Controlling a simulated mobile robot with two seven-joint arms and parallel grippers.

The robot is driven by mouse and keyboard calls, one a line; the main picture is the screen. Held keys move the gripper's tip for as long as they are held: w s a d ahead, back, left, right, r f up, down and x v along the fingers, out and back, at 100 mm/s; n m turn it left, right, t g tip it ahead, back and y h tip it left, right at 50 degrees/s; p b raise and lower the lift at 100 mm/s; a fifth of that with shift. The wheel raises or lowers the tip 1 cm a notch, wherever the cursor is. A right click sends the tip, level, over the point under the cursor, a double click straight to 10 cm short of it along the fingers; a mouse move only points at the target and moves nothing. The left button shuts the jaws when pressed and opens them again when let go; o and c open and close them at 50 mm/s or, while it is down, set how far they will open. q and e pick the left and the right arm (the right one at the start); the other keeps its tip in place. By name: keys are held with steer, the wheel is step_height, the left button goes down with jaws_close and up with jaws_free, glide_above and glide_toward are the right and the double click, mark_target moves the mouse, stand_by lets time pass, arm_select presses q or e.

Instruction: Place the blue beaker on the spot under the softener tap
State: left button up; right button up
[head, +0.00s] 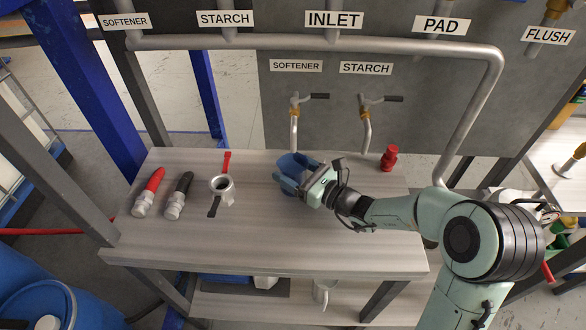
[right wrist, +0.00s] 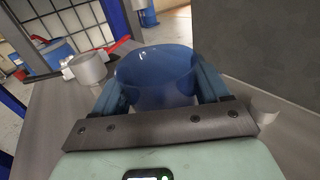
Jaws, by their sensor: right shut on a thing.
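The blue beaker (head: 293,164) is at the back middle of the bench, just in front of the softener tap (head: 294,118). My right gripper (head: 290,182) reaches in from the right and is shut on the beaker. In the right wrist view the beaker (right wrist: 157,76) stands between both fingers, its rim facing up. The softener tap's spout ends above the beaker's far side in the head view. The gripper hides part of the beaker's base and any spot beneath it. My left gripper is not in view.
The starch tap (head: 366,122) hangs to the right of the softener tap. A red fitting (head: 389,158) stands at the back right. The front bench (head: 290,245) is clear.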

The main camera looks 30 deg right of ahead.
steer(key=shift+f, duration=0.15)
steer(key=o, duration=1.1)
steer(key=shift+s, duration=0.1)
steer(key=v, duration=1.3)
steer(key=shift+s+d, duration=0.1)
steer(key=shift+d, duration=0.05)
